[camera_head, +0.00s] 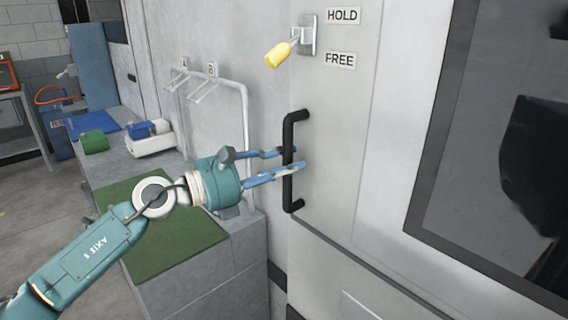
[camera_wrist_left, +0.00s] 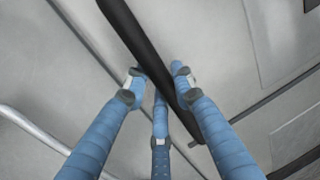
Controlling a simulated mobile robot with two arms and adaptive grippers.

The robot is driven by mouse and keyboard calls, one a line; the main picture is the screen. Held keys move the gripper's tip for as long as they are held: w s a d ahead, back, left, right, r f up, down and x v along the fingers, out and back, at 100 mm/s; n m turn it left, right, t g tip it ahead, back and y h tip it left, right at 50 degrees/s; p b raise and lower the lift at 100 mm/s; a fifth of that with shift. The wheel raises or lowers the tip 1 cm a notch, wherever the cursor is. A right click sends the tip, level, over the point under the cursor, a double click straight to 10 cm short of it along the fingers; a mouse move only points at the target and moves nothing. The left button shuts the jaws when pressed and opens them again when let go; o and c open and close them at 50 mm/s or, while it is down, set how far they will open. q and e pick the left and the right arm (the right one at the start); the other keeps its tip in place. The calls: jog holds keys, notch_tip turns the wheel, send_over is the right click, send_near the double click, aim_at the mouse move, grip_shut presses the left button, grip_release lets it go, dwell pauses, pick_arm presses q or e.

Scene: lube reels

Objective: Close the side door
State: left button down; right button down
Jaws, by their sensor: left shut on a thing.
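The side door (camera_head: 335,150) is a light grey panel with a black vertical bar handle (camera_head: 290,185) near its left edge. My left gripper (camera_head: 292,160) reaches in from the left at the handle's middle, with its blue fingers shut around the bar. In the left wrist view the black handle (camera_wrist_left: 135,35) runs diagonally between the blue fingers (camera_wrist_left: 160,85). Whether the door stands slightly ajar cannot be told. My right gripper is not in view.
A yellow-knobbed lever (camera_head: 280,54) sits above the handle, beside HOLD and FREE labels (camera_head: 341,60). A dark window (camera_head: 500,140) is at the right. A grey bench with a green mat (camera_head: 185,250) and a white rail (camera_head: 245,120) stand at the left.

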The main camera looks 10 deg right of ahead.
pick_arm(q)
jog(key=shift+w+a+r, duration=0.1)
jog(key=shift+w+a, duration=0.05)
jog(key=shift+w, duration=0.05)
jog(key=c, duration=1.5)
grip_release()
jog(key=shift+o, duration=0.3)
jog(key=shift+w, duration=0.1)
jog(key=v, duration=1.2)
jog(key=shift+a, duration=0.1)
